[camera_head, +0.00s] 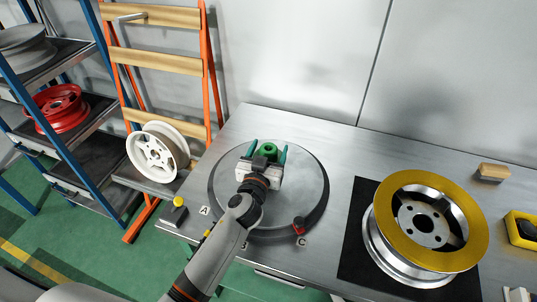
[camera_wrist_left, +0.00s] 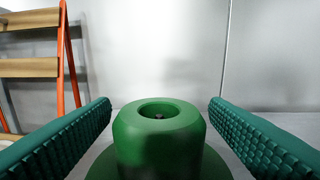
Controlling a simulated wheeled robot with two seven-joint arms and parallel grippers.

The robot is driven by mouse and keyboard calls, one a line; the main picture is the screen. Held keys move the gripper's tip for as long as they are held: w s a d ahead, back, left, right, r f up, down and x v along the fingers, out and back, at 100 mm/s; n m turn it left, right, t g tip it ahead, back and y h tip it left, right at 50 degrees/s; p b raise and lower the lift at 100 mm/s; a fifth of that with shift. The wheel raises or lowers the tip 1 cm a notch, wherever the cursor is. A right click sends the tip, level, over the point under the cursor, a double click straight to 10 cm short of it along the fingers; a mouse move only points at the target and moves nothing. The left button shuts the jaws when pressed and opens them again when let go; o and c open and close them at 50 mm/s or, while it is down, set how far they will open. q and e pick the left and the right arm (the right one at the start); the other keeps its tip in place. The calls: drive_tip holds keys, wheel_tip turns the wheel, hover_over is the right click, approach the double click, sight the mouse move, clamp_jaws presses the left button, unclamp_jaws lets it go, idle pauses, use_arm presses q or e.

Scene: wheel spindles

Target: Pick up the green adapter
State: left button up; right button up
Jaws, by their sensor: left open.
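The green adapter (camera_head: 268,150) stands upright on the round grey turntable (camera_head: 305,190) on the metal bench. In the left wrist view the adapter (camera_wrist_left: 160,135) is a green cylinder with a hole in its top and a wider base. My left gripper (camera_head: 267,151) is open, with one teal finger on each side of the adapter. In the wrist view a gap shows between each finger and the adapter's upper body. The lower part of the adapter is hidden by my gripper in the head view. My right gripper is not in view.
A silver wheel with a yellow ring (camera_head: 391,215) lies on a black mat (camera_head: 352,245) at right. A wooden block (camera_head: 493,172) and a yellow tool (camera_head: 523,229) are at the far right. A yellow knob (camera_head: 179,202) sits at the bench's left corner. Shelves with wheels stand left.

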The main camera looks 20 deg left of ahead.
use_arm(q)
drive_tip(key=shift+w, duration=1.1)
drive_tip(key=c, duration=1.1)
